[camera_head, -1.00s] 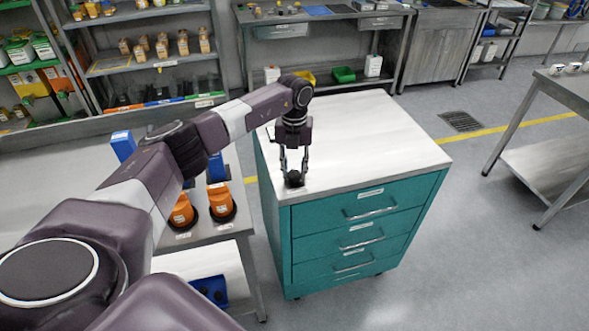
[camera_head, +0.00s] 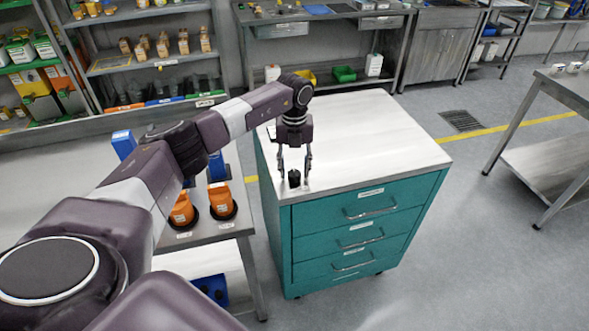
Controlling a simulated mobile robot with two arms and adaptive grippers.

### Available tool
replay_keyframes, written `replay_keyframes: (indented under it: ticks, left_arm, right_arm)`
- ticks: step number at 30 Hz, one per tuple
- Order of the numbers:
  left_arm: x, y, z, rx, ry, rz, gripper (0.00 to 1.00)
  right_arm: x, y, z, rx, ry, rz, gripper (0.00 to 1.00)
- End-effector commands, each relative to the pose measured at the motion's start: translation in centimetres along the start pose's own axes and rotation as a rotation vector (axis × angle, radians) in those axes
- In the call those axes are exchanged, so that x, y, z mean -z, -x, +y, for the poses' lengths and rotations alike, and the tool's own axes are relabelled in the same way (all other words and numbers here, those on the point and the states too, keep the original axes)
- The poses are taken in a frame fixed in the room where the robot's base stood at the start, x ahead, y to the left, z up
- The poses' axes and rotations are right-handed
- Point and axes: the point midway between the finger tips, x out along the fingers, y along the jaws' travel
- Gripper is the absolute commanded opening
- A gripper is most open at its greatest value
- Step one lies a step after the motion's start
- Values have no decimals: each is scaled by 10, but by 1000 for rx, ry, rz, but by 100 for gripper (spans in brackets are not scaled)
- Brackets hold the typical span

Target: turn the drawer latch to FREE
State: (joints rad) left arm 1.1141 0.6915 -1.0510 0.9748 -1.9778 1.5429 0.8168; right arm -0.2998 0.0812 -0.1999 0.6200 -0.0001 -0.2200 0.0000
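The drawer latch is a small black knob (camera_head: 294,178) on the top of the teal drawer cabinet (camera_head: 345,222), near its front left corner. Its markings are too small to read. My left gripper (camera_head: 293,182) points down over the knob, with its two fingers apart on either side of it. Gaps show between the fingers and the knob. My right gripper is not in view.
The rest of the white cabinet top (camera_head: 370,140) is clear. Three drawers with bar handles are shut. Left of the cabinet, a low bench (camera_head: 225,228) holds two orange items (camera_head: 220,199) and blue boxes. Open floor lies to the right.

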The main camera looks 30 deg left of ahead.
Motion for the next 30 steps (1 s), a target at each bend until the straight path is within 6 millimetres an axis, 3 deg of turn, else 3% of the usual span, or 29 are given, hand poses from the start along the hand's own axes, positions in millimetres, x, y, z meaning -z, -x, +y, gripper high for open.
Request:
replay_keyframes:
  ticks: [11,14,24,30]
  left_arm:
    - [1,4,0,-1,-2,3,45]
    - [0,17,-1,1,-2,0,45]
    - [0,88,-1,2,-2,0,45]
    - [0,113,0,-1,-1,1,45]
  right_arm:
    - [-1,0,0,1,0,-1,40]
    - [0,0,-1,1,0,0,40]
    - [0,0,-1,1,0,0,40]
    - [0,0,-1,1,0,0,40]
